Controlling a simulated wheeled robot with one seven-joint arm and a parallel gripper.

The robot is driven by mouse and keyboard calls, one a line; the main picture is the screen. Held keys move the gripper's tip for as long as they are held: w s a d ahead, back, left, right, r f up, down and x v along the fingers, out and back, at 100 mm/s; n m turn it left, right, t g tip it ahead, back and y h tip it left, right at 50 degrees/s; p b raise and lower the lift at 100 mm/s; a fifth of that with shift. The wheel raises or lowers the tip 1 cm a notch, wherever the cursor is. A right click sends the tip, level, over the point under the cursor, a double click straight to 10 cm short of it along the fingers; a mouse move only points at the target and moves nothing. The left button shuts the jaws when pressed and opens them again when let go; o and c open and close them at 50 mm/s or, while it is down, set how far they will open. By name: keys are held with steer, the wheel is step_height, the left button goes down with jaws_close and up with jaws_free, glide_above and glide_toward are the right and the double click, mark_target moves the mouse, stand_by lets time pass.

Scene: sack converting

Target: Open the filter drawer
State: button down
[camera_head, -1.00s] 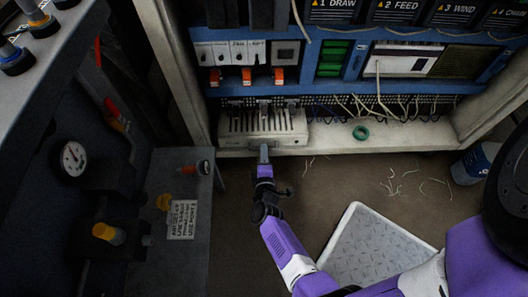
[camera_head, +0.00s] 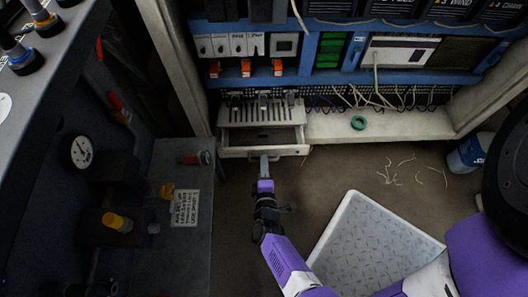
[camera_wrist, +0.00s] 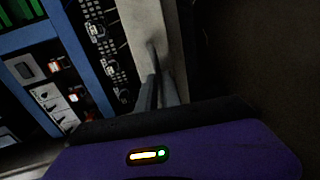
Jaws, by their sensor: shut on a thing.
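The filter drawer (camera_head: 233,150) is a pale, shallow drawer at the bottom of the control cabinet. It stands part way out, and its dark inside shows behind the front panel. Its slotted housing (camera_head: 240,113) sits behind and above it. My gripper (camera_head: 264,160) is at the right part of the drawer front, with its fingers shut there; the small part between them is hidden. In the wrist view, my fingers (camera_wrist: 157,88) are close together against a pale surface, and the grip itself is dark and hard to make out.
A green tape roll (camera_head: 359,122) lies on the cabinet's pale sill, right of the drawer. A white tread plate (camera_head: 370,250) lies on the floor at right. A dark machine with a gauge (camera_head: 81,151) stands at left. Loose strings lie on the floor.

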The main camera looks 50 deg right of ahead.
steer(key=c, duration=1.5)
jaws_free()
steer(key=shift+a, duration=0.1)
steer(key=p+v, duration=0.2)
steer(key=v, duration=0.5)
steer(key=shift+s+a, duration=0.25)
